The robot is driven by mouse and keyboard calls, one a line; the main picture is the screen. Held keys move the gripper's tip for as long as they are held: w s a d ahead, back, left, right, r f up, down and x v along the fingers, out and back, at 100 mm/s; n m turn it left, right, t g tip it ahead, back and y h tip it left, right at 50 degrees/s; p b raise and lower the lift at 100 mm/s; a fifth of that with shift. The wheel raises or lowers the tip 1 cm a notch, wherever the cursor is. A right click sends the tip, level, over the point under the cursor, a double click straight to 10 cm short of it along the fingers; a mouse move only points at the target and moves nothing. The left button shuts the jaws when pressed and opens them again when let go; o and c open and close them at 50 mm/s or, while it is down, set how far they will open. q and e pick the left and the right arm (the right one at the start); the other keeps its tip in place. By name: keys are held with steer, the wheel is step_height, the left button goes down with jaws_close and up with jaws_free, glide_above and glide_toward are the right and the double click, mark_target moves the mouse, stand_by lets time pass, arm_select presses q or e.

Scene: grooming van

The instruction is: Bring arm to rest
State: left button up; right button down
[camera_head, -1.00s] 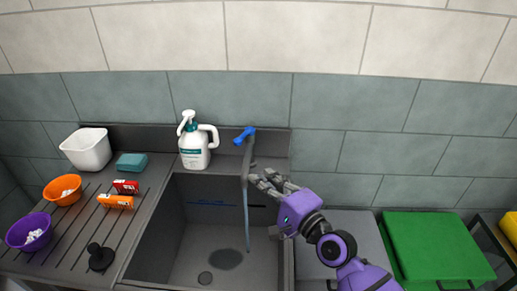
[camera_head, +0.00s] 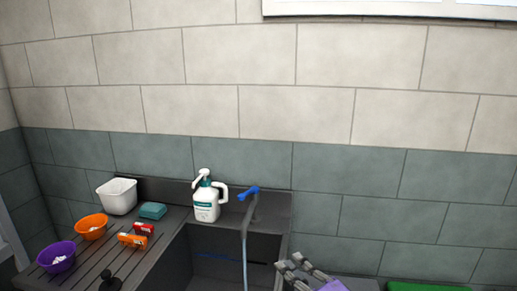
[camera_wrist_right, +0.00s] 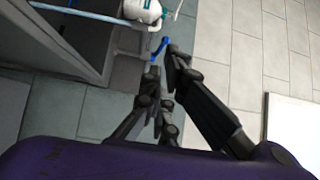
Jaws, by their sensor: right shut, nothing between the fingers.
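My right gripper (camera_head: 296,266) is at the bottom edge of the head view, to the right of the running water and below the tap. Its grey fingers are shut and empty, and the purple arm behind them is mostly cut off. In the right wrist view its dark fingers (camera_wrist_right: 165,88) point toward the tap's blue handle (camera_wrist_right: 159,50), apparently without holding it. In the head view the tap (camera_head: 254,207) has a blue lever (camera_head: 248,193) on top, and a thin stream of water (camera_head: 244,262) falls from it.
The dark sink (camera_head: 215,268) lies below the tap. A white pump bottle (camera_head: 206,208) stands behind it. The ribbed counter at left holds a white tub (camera_head: 120,198), a teal sponge (camera_head: 153,210), orange (camera_head: 91,227) and purple bowls (camera_head: 57,256), and small boxes (camera_head: 132,241). A green lid (camera_head: 425,287) is at right.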

steer(key=s+d+f+n+g+h, duration=0.1)
steer(key=s+d+f+n+h, duration=0.1)
steer(key=s+f+n, duration=0.45)
steer(key=s+d+f+n+g+h, duration=0.1)
steer(key=s+d+f+n+h, duration=0.15)
steer(key=f, duration=0.75)
arm_select(q)
steer(key=shift+w+r+p, duration=1.15)
arm_select(e)
steer(key=s+d+f+n+g+h, duration=0.1)
steer(key=s+d+f+g+h, duration=0.1)
steer(key=s+f, duration=0.5)
steer(key=s+d+f+n+g+h, duration=0.2)
steer(key=s+f, duration=0.5)
steer(key=s, duration=1.2)
steer(key=shift+s+d+f+g, duration=0.15)
steer(key=shift+s+d+g, duration=0.15)
steer(key=shift+d+g, duration=0.6)
arm_select(q)
steer(key=shift+w+d, duration=0.1)
arm_select(e)
steer(key=shift+d, duration=0.2)
arm_select(q)
steer(key=shift+a, duration=0.2)
